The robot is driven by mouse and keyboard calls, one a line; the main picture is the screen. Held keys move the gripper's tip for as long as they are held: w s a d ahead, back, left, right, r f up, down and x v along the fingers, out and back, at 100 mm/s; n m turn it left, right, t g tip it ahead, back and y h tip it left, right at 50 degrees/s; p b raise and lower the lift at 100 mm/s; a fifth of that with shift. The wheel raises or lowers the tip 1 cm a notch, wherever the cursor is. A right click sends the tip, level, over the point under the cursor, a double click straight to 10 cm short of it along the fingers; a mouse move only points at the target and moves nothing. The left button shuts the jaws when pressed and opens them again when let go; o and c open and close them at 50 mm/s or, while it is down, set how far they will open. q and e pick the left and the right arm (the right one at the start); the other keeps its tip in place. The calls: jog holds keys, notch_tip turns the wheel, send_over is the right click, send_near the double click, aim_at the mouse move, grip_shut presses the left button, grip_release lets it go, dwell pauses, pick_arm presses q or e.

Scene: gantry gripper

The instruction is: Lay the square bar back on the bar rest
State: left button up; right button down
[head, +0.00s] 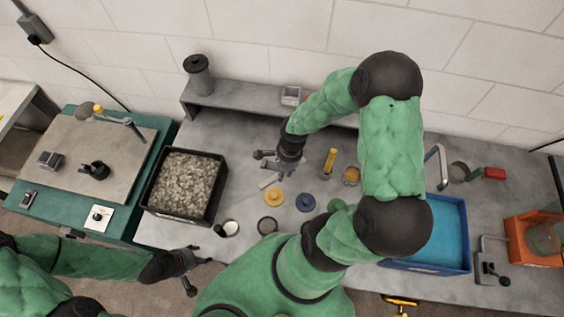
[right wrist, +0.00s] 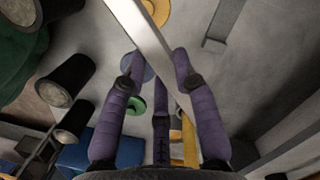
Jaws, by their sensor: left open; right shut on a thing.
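The square bar (right wrist: 150,38) is a long pale grey bar in the right wrist view, running diagonally between the purple fingers of my right gripper (right wrist: 157,72). The fingers are shut on it. In the head view my right gripper (head: 283,172) is over the middle of the grey bench, and a pale end of the bar (head: 268,182) shows beside it. I cannot tell whether the bar touches anything below. A flat grey piece (right wrist: 222,28) in the right wrist view may be the bar rest; I cannot tell. My left gripper (head: 200,268) is open and empty at the bench's front left.
A black bin of gravel (head: 186,184) stands left. A yellow disc (head: 274,197), a blue disc (head: 305,202) and a yellow cylinder (head: 329,162) are near my right gripper. A blue tray (head: 440,232) is right, a raised shelf (head: 235,104) behind.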

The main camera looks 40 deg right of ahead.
jog(key=w+d+f, duration=0.3)
jog(key=w+f, duration=0.1)
jog(key=w+d+f, duration=0.2)
jog(key=f, duration=0.1)
jog(key=shift+d+p, duration=0.3)
jog(key=shift+p, duration=0.05)
jog(key=shift+w+d+f, duration=0.2)
jog(key=shift+f, duration=0.15)
jog(key=shift+f+p, duration=0.3)
jog(key=shift+f, duration=1.15)
jog(key=shift+f, duration=0.15)
jog(key=c, duration=1)
grip_release()
jog(key=shift+o, duration=0.2)
